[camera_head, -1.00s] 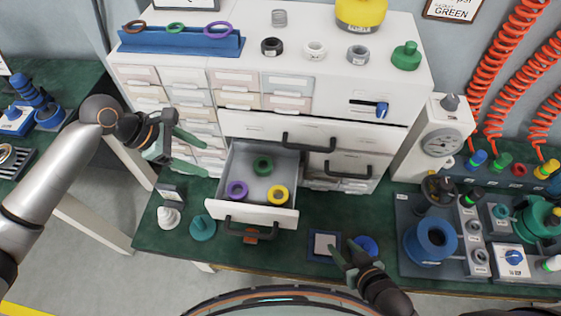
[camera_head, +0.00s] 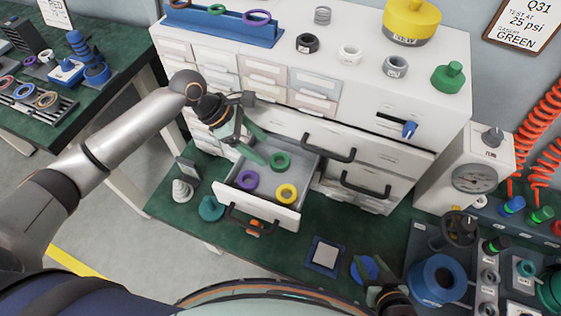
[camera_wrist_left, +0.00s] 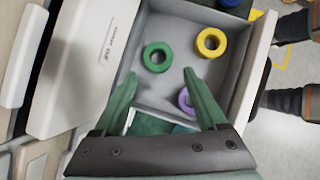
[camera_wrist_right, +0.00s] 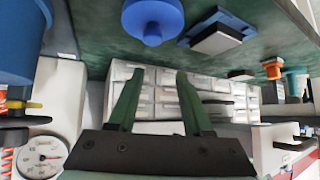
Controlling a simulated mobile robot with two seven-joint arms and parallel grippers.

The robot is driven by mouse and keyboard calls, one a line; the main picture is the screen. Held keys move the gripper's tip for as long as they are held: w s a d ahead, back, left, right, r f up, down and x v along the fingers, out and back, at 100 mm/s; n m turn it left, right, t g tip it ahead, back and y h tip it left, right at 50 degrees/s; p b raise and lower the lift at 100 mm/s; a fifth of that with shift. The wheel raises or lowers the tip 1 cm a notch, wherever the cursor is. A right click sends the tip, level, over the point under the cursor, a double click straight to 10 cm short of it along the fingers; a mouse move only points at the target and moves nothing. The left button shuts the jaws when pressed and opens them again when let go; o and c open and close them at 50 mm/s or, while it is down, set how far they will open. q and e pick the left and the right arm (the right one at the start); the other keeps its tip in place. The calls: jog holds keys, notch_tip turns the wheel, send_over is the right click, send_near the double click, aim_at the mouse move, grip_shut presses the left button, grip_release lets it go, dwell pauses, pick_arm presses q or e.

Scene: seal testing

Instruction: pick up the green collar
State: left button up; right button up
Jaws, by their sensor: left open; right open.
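The green collar (camera_head: 280,161) lies in the open drawer (camera_head: 262,211), toward its back. A purple collar (camera_head: 248,180) and a yellow collar (camera_head: 286,193) lie nearer the drawer front. In the left wrist view the green collar (camera_wrist_left: 157,56) lies ahead of my left fingers, and the yellow collar (camera_wrist_left: 211,41) is to its right. The purple collar (camera_wrist_left: 186,100) is partly behind a finger. My left gripper (camera_head: 262,150) is open and empty, above the drawer's left side. My right gripper (camera_head: 385,292) is open and empty, low over the bench near the blue round part (camera_head: 364,268).
The cabinet (camera_head: 350,100) rises behind the drawer, with other collars and a green stoppered part (camera_head: 448,77) on top. A sign (camera_head: 521,25) reads GREEN. Test fixtures with a gauge (camera_head: 472,178) crowd the right side.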

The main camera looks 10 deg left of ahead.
aim_at(274, 158)
pick_arm(q)
jog(key=b+x, duration=0.1)
jog(key=x, duration=0.5)
jog(key=shift+w+d+f, duration=0.2)
jog(key=shift+f, duration=0.1)
jog(key=shift+r, duration=0.1)
grip_shut()
